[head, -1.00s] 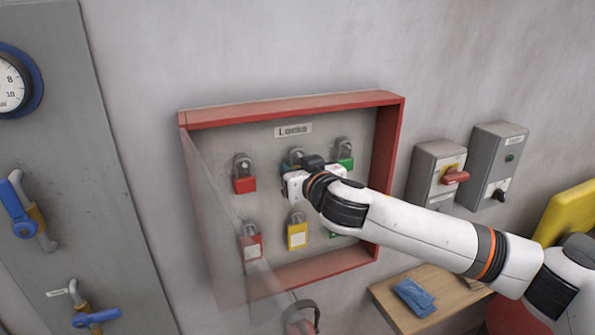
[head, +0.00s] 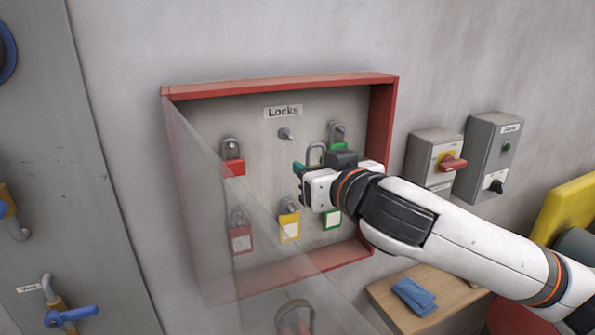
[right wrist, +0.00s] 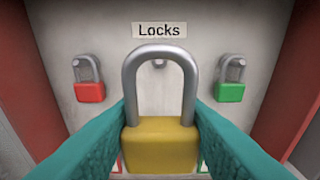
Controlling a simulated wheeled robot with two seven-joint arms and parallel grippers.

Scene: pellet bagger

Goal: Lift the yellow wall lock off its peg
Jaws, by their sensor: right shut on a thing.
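The yellow wall lock (right wrist: 160,144) is between the teal fingers of my right gripper (right wrist: 160,130) in the right wrist view, its grey shackle upright. My right gripper (head: 306,178) is shut on it, in front of the lock box (head: 280,84). The bare top middle peg (head: 285,134) shows in the head view and, through the shackle opening, behind the lock in the right wrist view (right wrist: 159,64). The lock is off this peg. My left gripper is not in view.
Red locks (head: 233,165) hang at the box's left, another yellow lock (head: 289,227) below, green ones at right (head: 332,219). A clear door (head: 225,215) stands open at the left. Switch boxes (head: 490,155) are right of the box; a wooden shelf (head: 385,292) is below.

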